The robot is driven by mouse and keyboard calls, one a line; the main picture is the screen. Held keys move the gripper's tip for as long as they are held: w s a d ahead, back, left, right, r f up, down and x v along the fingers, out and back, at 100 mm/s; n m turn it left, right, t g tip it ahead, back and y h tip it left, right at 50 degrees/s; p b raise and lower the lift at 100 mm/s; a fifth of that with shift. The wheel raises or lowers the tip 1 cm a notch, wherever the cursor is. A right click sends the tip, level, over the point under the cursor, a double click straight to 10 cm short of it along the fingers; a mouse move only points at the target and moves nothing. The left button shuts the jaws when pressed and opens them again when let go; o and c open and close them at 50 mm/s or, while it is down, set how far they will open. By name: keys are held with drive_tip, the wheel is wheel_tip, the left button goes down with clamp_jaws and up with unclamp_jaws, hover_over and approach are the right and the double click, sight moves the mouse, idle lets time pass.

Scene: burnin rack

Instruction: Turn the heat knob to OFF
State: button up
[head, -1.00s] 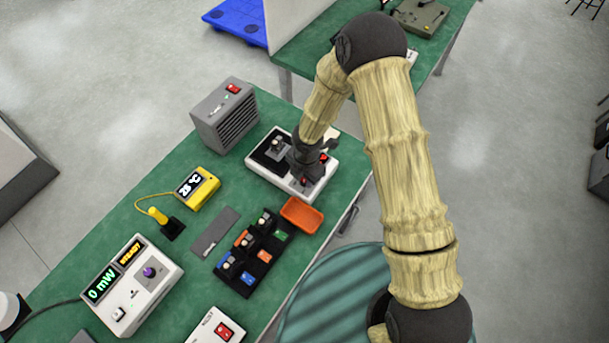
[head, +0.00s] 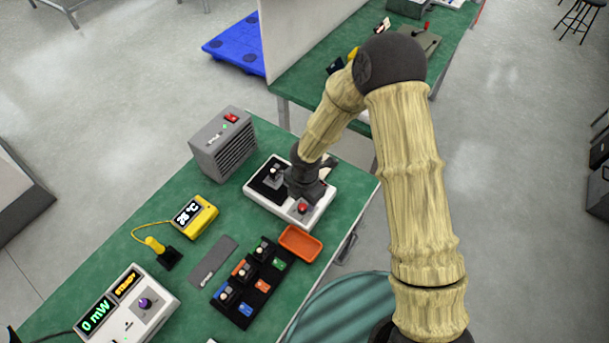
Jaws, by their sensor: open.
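A white unit (head: 254,198) with a black panel stands on the green bench. A small silver-topped part (head: 274,171) is on the panel and a red round button (head: 303,208) is near its front edge. My gripper (head: 306,190) is over the right part of this unit, just behind the red button. It is open, and its fingertips are hard to make out from above. No label reading heat is legible, and my gripper hides part of the unit's top, so I cannot tell which control is the heat knob or where it points.
A grey vented box (head: 213,152) with a red switch stands behind-left. A yellow temperature display (head: 191,218), an orange tray (head: 301,243), a black sample rack (head: 240,299) and a white mW meter (head: 147,306) occupy the bench. A white partition (head: 300,40) stands behind.

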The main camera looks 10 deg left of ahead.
sight(305, 208)
wheel_tip(305, 208, up, 13)
drive_tip(key=shift+s+d, duration=0.15)
drive_tip(key=shift+d, duration=0.15)
drive_tip(key=shift+r, duration=0.1)
idle(0.4)
drive_tip(key=s+d+r+m, duration=0.2)
drive_tip(key=d+r+m, duration=0.1)
drive_tip(key=d+m, duration=0.5)
drive_tip(key=s+d+r+m+t, duration=0.1)
drive_tip(key=s+d+r+m, duration=0.1)
drive_tip(key=d+m, duration=0.6)
drive_tip(key=s+d+r+m+t, duration=0.1)
drive_tip(key=s+d+r+m, duration=0.2)
drive_tip(key=m, duration=1)
drive_tip(key=d+r, duration=0.2)
drive_tip(key=d, duration=0.3)
drive_tip(key=shift+d+h, duration=0.3)
drive_tip(key=shift+d, duration=0.1)
